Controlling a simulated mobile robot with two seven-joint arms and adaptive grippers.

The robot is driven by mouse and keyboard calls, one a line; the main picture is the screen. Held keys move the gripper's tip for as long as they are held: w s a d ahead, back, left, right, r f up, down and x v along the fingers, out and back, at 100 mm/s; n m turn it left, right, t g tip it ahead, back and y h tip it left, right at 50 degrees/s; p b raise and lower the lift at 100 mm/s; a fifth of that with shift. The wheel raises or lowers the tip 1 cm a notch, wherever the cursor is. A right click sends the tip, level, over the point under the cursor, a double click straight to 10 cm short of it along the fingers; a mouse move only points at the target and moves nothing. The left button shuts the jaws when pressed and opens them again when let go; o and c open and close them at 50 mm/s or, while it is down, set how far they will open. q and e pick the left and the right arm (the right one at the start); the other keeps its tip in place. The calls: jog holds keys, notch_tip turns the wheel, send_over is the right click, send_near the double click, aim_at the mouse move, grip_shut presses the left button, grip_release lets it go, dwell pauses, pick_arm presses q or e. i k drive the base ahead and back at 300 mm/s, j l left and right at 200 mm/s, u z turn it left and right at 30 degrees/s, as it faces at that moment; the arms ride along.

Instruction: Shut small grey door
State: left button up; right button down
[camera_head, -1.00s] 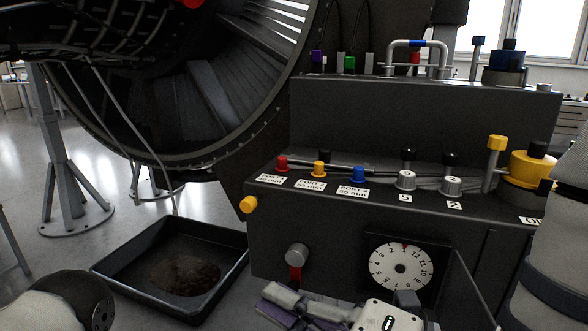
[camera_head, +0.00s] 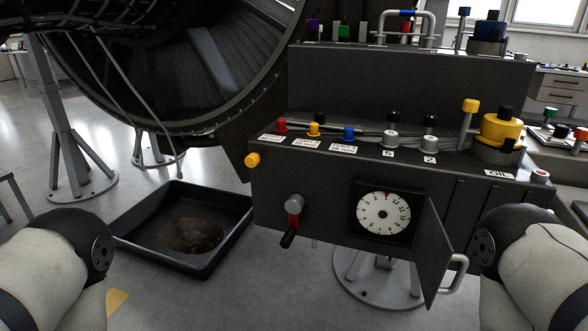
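The small grey door (camera_head: 433,254) is a dark grey panel on the front of the dark console (camera_head: 305,185). It stands open, swung outward to the right of the recess with the white round dial (camera_head: 383,213). A light grey bar handle (camera_head: 456,274) sticks out from its right side. My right arm shows at the lower right, close to the handle, and my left arm shows at the lower left. Neither gripper is in the picture, so what they hold is hidden.
A lever with a red and black grip (camera_head: 292,225) sits left of the dial. A black drip tray (camera_head: 187,274) lies on the floor at left. The yellow oil cap (camera_head: 502,130) and several coloured knobs stand on the console. A round stand base (camera_head: 370,290) is below it.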

aim_at(432, 251)
jog(key=l+u, duration=0.1)
jog(key=l, duration=0.45)
jog(key=k+l+u, duration=0.1)
jog(key=l, duration=0.45)
jog(key=k+l+u, duration=0.15)
jog(key=l, duration=0.4)
